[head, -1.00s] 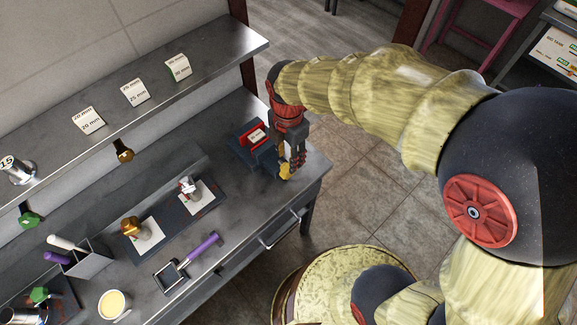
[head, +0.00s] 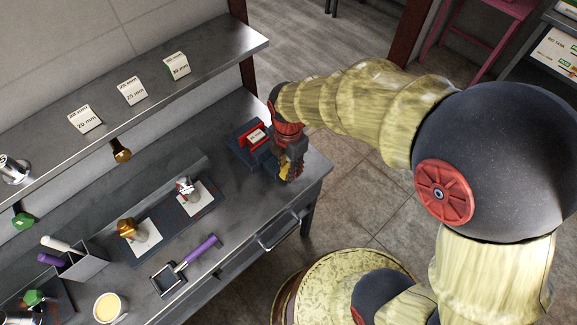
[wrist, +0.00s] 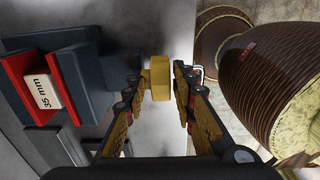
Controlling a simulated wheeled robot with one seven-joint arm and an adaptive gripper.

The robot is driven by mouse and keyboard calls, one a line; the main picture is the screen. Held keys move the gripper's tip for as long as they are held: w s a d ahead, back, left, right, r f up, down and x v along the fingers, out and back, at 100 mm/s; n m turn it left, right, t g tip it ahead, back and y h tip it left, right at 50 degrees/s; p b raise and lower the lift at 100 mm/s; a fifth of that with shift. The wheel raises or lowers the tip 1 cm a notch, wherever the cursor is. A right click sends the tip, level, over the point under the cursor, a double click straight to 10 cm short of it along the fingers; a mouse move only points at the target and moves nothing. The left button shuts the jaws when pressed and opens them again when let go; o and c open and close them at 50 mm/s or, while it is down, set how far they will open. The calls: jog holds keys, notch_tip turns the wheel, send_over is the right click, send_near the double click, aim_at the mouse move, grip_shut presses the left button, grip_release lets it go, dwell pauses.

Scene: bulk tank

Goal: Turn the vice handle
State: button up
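The blue-grey vice (head: 243,153) with red jaws stands at the bench's far right end. It holds a small block labelled 35 mm (wrist: 43,90) between its jaws. The yellow vice handle (wrist: 159,78) shows in the wrist view, just right of the vice body. My gripper (wrist: 157,88) is open around it, with one finger on each side. A narrow gap shows on the handle's right side; contact on the left cannot be told. In the head view my gripper (head: 287,170) hangs at the vice's right side and mostly hides the handle.
A purple-handled tool (head: 200,250), a dark mat (head: 162,226) with metal fittings, a grey bin (head: 88,262) and a yellow-filled cup (head: 109,306) lie left along the bench. A shelf (head: 150,104) with size cards runs above.

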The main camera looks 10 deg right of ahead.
grip_shut()
jog(key=shift+a, duration=0.1)
dwell(0.3)
jog(key=shift+s+a+t+h, duration=0.2)
jog(key=shift+t+h, duration=0.4)
jog(key=shift+h, duration=0.3)
jog(key=h, duration=0.1)
jog(key=t+h, duration=0.1)
jog(key=t, duration=0.1)
jog(key=shift+s+a+f+h+b, duration=0.1)
jog(key=shift+a+f+h+b, duration=0.2)
jog(key=shift+h, duration=0.1)
jog(key=t+h, duration=0.1)
jog(key=t+h+b, duration=0.1)
jog(key=h, duration=0.1)
jog(key=shift+s+a+f, duration=0.1)
jog(key=shift+s+a, duration=0.05)
jog(key=shift+f+t+h, duration=0.15)
jog(key=shift+t+h, duration=0.75)
jog(key=shift+h, duration=0.4)
jog(key=shift+o, duration=1.4)
grip_release()
